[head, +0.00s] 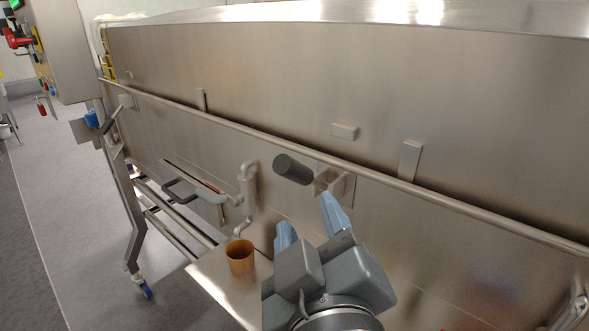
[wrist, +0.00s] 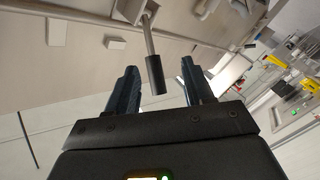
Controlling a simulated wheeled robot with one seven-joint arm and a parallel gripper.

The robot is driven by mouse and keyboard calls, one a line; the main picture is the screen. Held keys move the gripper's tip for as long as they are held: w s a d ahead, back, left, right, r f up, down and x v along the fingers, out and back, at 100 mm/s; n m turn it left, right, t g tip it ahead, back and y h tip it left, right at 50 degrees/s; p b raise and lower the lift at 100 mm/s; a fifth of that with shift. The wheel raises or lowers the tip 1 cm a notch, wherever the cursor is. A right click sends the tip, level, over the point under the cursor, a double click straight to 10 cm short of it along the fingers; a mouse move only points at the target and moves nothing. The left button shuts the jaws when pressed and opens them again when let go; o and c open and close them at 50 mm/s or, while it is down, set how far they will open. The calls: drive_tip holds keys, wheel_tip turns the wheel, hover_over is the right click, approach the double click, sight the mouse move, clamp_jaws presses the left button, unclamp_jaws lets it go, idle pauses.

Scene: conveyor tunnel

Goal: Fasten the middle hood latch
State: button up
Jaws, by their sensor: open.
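The middle hood latch has a dark grey cylindrical handle (head: 293,169) that sticks out from a metal bracket (head: 333,183) on the lower steel panel, just below the long rail. A small steel block (head: 344,131) sits on the hood panel above it. My gripper (head: 310,223) is open and empty, below the handle in the head view. In the wrist view, the dark handle (wrist: 155,76) on its thin rod shows between the two blue fingertips (wrist: 158,64), touching neither. How far it lies between the fingers in depth is hard to tell.
A steel rail (head: 250,130) runs along the tunnel side. A bent pipe fitting (head: 247,190) is left of the latch. An orange-brown cup (head: 240,257) stands on a steel shelf (head: 215,275) beside my gripper. Another dark-handled latch (head: 112,118) is at the far left.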

sight(294, 165)
drive_tip(key=r, duration=0.2)
drive_tip(key=w+a+r, duration=0.1)
drive_tip(key=shift+a+t, duration=0.1)
drive_tip(key=shift+t, duration=0.2)
drive_tip(key=w, duration=0.2)
drive_tip(key=w+p, duration=0.1)
drive_tip(key=w, duration=0.2)
drive_tip(key=w+p, duration=0.1)
drive_tip(key=w, duration=0.1)
drive_tip(key=shift+w+a, duration=0.2)
drive_tip(key=shift+a, duration=0.2)
clamp_jaws()
